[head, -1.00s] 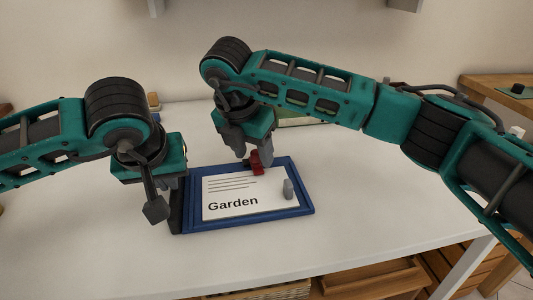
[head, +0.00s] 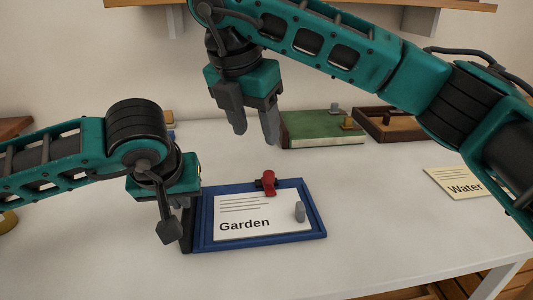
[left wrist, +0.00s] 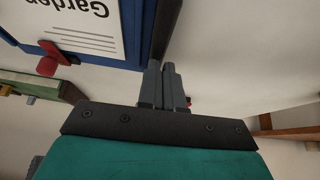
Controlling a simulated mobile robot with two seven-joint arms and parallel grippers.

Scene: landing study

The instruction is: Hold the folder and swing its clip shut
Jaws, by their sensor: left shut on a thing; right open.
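The blue folder (head: 262,240) lies flat on the white table and holds a white card (head: 240,228) reading "Garden". A red clip (head: 268,181) sits at the folder's far edge, its red lever reaching down to the card's top edge. The clip also shows in the left wrist view (left wrist: 50,58). My left gripper (head: 187,235) is shut on the folder's left edge; its fingers (left wrist: 165,80) meet the dark edge in the left wrist view. My right gripper (head: 255,138) is open and empty, above and behind the clip, clear of it.
A grey peg (head: 300,212) stands at the card's right side. Behind are a green book (head: 325,125) with small knobs and a brown tray (head: 385,125). A "Water" card (head: 455,182) lies at the right. The table in front of the folder is clear.

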